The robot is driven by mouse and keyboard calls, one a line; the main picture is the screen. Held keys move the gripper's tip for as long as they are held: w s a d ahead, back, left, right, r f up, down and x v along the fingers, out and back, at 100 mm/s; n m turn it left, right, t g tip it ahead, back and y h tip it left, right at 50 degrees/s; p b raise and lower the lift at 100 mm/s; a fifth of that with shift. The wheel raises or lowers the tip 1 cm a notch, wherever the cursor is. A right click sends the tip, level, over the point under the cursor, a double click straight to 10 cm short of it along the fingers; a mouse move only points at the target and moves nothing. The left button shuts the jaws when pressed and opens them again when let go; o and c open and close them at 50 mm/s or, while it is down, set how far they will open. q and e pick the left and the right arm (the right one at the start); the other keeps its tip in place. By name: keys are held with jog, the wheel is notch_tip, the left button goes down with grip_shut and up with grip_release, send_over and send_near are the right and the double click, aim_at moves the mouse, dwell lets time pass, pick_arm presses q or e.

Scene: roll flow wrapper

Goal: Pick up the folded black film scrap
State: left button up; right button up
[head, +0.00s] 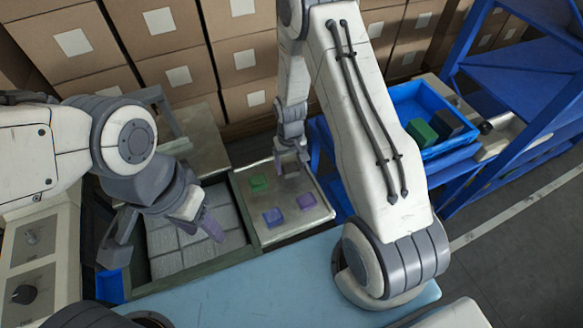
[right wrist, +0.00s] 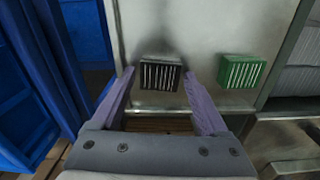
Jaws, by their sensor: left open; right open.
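The folded black film scrap (right wrist: 160,76), dark with pale stripes, lies on a pale metal plate (right wrist: 205,30). In the head view the scrap (head: 291,171) is small and dark near the plate's far edge, partly covered by my right gripper (head: 293,158). In the right wrist view my right gripper (right wrist: 158,80) is open, with its purple fingers on either side of the scrap. I cannot tell whether they touch it. My left gripper (head: 207,223) is open and empty over the grey slatted surface to the left of the plate.
A blue bin (head: 408,103) holding green and black blocks stands to the right. Stacked cartons (head: 170,35) close off the back.

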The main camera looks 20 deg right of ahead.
jog(key=shift+f, duration=0.2)
jog(key=c, duration=1.1)
jog(key=shift+r, duration=0.1)
